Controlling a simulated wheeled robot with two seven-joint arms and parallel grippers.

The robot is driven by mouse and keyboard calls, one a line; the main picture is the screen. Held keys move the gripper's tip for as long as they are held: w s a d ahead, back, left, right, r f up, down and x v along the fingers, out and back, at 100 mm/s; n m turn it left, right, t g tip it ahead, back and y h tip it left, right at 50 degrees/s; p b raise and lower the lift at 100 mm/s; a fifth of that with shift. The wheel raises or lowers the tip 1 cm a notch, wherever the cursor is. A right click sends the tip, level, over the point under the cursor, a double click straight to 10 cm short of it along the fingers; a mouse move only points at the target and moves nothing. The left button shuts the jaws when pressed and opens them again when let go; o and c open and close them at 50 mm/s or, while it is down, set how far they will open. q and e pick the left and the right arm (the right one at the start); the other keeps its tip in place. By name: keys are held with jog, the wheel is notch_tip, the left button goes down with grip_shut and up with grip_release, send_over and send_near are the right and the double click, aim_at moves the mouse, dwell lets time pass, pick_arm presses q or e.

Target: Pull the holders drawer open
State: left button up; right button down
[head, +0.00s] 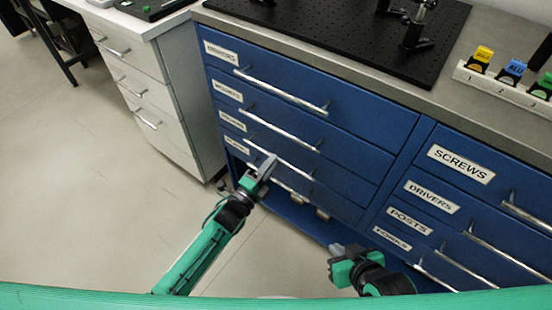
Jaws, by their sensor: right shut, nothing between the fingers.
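The lowest label in the right column of blue drawers (392,238) is too blurred to read for sure; it may say HOLDERS. That drawer's silver bar handle (434,276) runs low at the right. The drawer fronts in this column look flush. My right gripper (337,250) is shut and empty, left of that label and apart from the handle. My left gripper (268,164) is in front of the lower drawers of the left column, overlapping a bar handle in the picture. Whether it touches the handle, or is open, I cannot tell.
Above the low drawer are the drawers labelled POSTS (408,221), DRIVERS (432,197) and SCREWS (461,164). The grey bench top (440,95) carries a black breadboard (340,35) and a rack (505,88) of coloured items. A white cabinet (150,90) stands left. The floor (90,200) is clear.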

pick_arm(q)
jog(key=shift+x, duration=1.4)
pick_arm(e)
jog(key=shift+w+a+r+t, duration=0.1)
jog(key=shift+w+a+t, duration=0.05)
jog(key=shift+a+t, duration=0.15)
pick_arm(q)
jog(key=shift+c, duration=0.3)
grip_shut()
